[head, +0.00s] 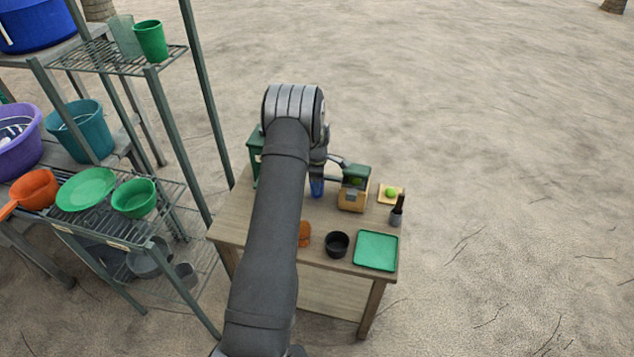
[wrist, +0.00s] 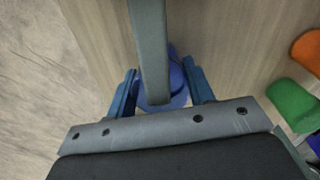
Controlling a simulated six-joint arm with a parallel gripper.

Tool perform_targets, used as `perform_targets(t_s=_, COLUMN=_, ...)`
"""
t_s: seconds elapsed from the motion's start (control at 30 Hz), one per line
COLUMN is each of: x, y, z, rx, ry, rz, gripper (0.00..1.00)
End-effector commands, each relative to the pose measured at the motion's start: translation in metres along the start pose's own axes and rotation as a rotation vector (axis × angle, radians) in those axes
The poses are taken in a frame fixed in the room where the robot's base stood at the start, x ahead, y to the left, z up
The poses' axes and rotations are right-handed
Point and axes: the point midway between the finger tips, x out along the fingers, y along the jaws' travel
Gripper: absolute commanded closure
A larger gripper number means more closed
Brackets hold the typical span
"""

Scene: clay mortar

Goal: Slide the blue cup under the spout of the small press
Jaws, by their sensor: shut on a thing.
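The blue cup (head: 317,188) is on the wooden table, below my wrist and partly hidden by it. In the wrist view the blue cup (wrist: 178,82) sits between the two blue fingers of my gripper (wrist: 158,68), which is shut on it. A grey-green bar (wrist: 152,45) crosses above the cup and hides its middle. A small device with a dark green top (head: 356,173) and a yellowish block base stands just right of the cup; it may be the press. A green upright part (head: 256,150) shows left of my arm. I cannot make out the spout.
An orange cup (head: 304,236), a black bowl (head: 337,243) and a green tray (head: 376,250) stand along the near side. A dark bottle (head: 397,210) and a small board (head: 398,200) with a green fruit are at right. In the wrist view, orange and green cups (wrist: 292,104) are at right.

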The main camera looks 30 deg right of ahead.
Motion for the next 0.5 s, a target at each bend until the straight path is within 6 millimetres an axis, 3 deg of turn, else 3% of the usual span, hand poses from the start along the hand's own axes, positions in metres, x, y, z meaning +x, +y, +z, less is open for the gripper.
perform_targets(t_s=0.33, x=0.0021, y=-0.0001, z=0.0003, rx=0.000, ry=0.000, rz=0.000, gripper=0.63)
perform_targets(t_s=0.37, x=0.0021, y=-0.0001, z=0.0003, rx=0.000, ry=0.000, rz=0.000, gripper=0.46)
perform_targets(t_s=0.4, x=0.0021, y=-0.0001, z=0.0003, rx=0.000, ry=0.000, rz=0.000, gripper=0.38)
perform_targets(t_s=0.47, x=0.0021, y=-0.0001, z=0.0004, rx=0.000, ry=0.000, rz=0.000, gripper=0.27)
perform_targets(t_s=0.5, x=0.0021, y=-0.0001, z=0.0004, rx=0.000, ry=0.000, rz=0.000, gripper=0.27)
